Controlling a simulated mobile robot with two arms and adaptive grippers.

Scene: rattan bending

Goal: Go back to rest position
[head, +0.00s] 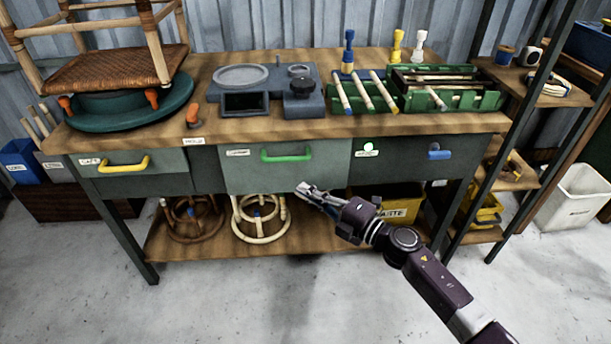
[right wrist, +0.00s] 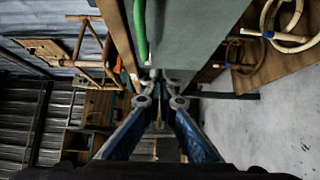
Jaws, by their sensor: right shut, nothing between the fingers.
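My right gripper (head: 303,188) is shut and empty. It is in front of the workbench, just below the middle drawer (head: 310,173) with the green handle (head: 286,155). In the right wrist view the fingers of my right gripper (right wrist: 160,80) meet near the grey drawer front (right wrist: 200,40), with the green handle (right wrist: 140,35) beside them. I cannot tell whether the fingertips touch the drawer. My right arm reaches in from the lower right of the head view. My left gripper is in neither view.
The workbench (head: 240,126) holds a rattan chair (head: 120,70) on a green turntable (head: 125,105), a grey fixture and a green tray (head: 470,100). Rattan frames and a yellow waste bin (head: 400,208) are below. A shelf rack stands right. The floor (head: 220,300) in front is clear.

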